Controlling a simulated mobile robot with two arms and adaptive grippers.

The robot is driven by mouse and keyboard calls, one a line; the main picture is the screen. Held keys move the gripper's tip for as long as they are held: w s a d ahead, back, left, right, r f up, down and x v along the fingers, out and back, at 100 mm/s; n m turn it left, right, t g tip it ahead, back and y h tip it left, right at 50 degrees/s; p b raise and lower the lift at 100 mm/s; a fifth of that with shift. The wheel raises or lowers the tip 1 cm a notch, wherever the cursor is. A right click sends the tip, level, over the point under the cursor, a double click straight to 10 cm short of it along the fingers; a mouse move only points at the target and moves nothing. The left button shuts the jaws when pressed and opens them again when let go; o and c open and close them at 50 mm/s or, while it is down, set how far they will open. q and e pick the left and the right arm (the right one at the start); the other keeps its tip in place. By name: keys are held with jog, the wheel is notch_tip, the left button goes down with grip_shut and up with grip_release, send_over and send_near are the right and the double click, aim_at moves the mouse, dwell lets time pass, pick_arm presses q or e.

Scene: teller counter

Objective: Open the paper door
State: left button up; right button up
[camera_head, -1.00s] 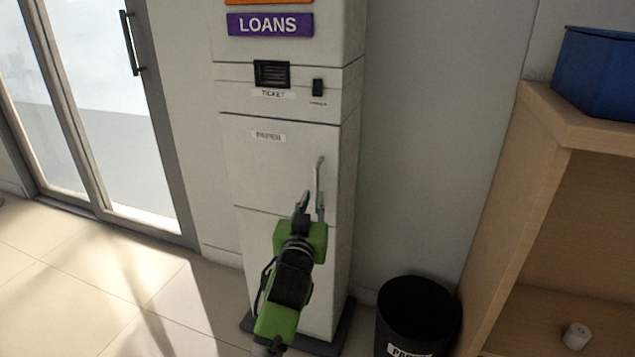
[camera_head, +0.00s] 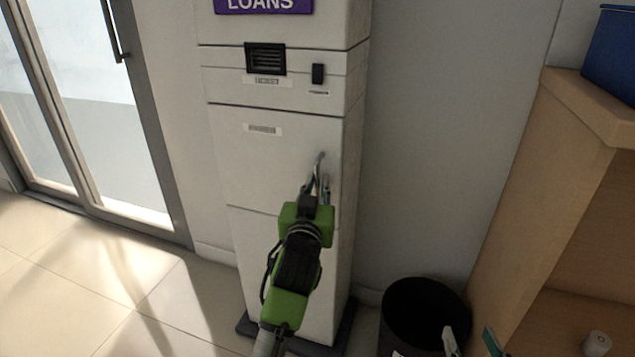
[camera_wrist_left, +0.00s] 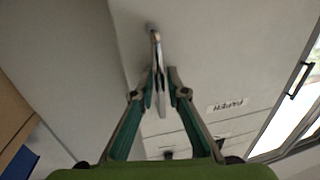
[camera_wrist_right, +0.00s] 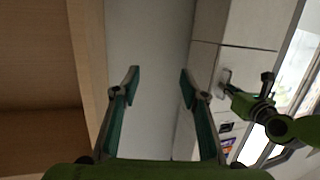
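The white kiosk's paper door (camera_head: 262,165) is a flat panel with a small label; it looks closed. It also shows in the left wrist view (camera_wrist_left: 205,75). Its metal bar handle (camera_wrist_left: 157,55) stands out from the door's right side in the head view (camera_head: 319,162). My left gripper (camera_wrist_left: 161,85) is at the handle, its fingers partly drawn together on either side of the bar. A slim gap seems to show beside the right finger; firm contact cannot be made out. My right gripper (camera_wrist_right: 160,82) is open and empty, low at the right in the head view (camera_head: 470,343).
A black bin (camera_head: 422,312) stands on the floor right of the kiosk. A wooden shelf (camera_head: 545,170) with a blue container (camera_head: 612,55) is at the right. A glass door (camera_head: 85,110) is at the left. The tiled floor (camera_head: 90,275) before it is clear.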

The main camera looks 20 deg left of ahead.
pick_arm(q)
grip_shut()
